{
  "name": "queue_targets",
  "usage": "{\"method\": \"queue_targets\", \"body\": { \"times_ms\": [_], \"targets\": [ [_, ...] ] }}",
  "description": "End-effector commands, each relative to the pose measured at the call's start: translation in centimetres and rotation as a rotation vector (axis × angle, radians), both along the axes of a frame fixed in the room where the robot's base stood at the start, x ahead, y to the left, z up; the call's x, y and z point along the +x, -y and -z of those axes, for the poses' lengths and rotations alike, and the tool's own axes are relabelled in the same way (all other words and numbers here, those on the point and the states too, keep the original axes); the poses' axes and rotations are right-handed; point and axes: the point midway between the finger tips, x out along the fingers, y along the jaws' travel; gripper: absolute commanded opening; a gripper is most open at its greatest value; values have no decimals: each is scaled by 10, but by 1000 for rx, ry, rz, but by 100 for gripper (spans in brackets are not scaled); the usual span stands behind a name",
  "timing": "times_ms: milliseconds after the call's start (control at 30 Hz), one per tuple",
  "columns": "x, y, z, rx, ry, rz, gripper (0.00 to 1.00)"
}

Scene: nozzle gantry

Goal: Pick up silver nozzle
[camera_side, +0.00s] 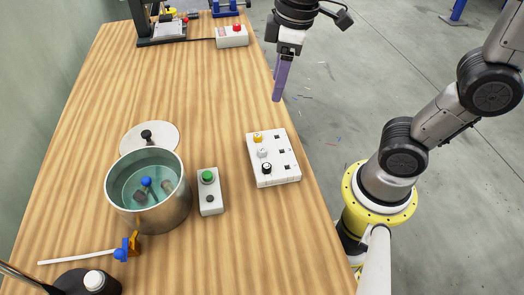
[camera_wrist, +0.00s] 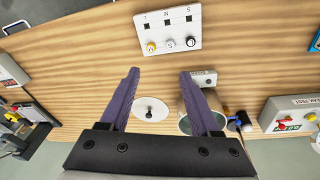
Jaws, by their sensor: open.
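The silver nozzle (camera_side: 262,152) is a small pale piece in the middle of a row of three on a white holder block (camera_side: 285,172). A gold nozzle (camera_side: 258,137) and a black nozzle (camera_side: 266,167) sit on either side of it. In the wrist view the silver nozzle (camera_wrist: 170,44) shows between the gold and black ones, beyond my fingertips. My gripper (camera_side: 277,98) has purple fingers and hangs high beside the table's right edge, well away from the block. In the wrist view my gripper (camera_wrist: 160,72) is open with nothing between its fingers.
A metal pot (camera_side: 118,204) of liquid, a round white lid (camera_side: 168,132) and a green-button box (camera_side: 210,207) stand left of the block. A red-button box (camera_side: 232,41) and a black machine (camera_side: 150,38) are at the far end. The wooden table's middle is clear.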

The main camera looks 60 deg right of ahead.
Motion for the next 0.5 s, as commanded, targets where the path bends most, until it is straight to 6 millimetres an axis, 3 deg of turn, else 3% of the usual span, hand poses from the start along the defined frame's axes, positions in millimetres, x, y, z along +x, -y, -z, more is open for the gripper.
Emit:
{"method": "queue_targets", "body": {
  "times_ms": [167,500],
  "targets": [
    [24,-26,30,-29,-118,-92,63],
    [23,-34,72,-41,-164,-120,63]
  ]
}}
